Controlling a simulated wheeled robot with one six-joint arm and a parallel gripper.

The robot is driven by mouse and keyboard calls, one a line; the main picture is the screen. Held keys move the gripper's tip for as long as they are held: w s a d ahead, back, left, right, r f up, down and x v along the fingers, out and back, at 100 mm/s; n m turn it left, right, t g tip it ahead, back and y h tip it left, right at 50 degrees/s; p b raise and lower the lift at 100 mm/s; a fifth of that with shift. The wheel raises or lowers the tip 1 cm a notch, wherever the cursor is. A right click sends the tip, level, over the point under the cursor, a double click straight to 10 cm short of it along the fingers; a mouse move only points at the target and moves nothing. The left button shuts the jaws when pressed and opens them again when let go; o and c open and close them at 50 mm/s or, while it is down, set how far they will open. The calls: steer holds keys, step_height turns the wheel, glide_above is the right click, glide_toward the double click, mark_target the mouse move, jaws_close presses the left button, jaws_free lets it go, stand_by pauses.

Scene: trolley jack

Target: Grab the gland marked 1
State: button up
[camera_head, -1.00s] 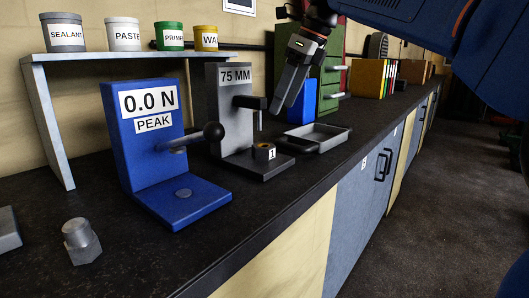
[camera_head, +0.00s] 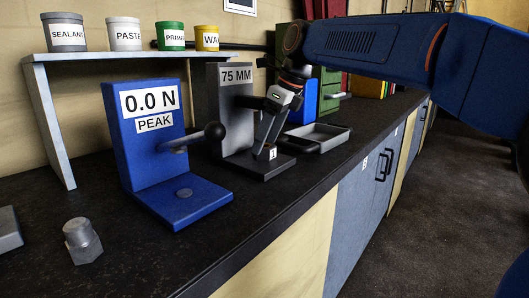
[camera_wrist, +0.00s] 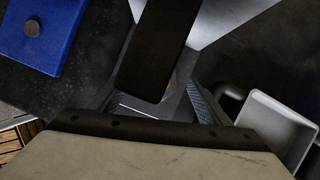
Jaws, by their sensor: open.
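The gland marked 1 (camera_head: 272,154) is a small dark piece with a white "1" label. It sits on the base plate of the grey stand marked 75 MM (camera_head: 237,76). My gripper (camera_head: 264,149) is open and points down at the gland, with its fingers reaching to about the gland's height. One finger covers part of the gland, so I cannot tell whether they touch or whether the gland is between them. In the wrist view, a large dark shape hides most of what lies below, and the gland is not clearly visible.
A blue force stand reading 0.0 N (camera_head: 148,140) with a ball-ended lever stands to the left. A grey tray (camera_head: 317,139) lies right of the 75 MM stand. A metal hex-based piece (camera_head: 82,242) is at the front left. The bench's front edge is close to the stand.

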steer(key=shift+x, duration=0.8)
steer(key=c, duration=1.7)
steer(key=shift+c, duration=0.2)
steer(key=shift+r, duration=0.15)
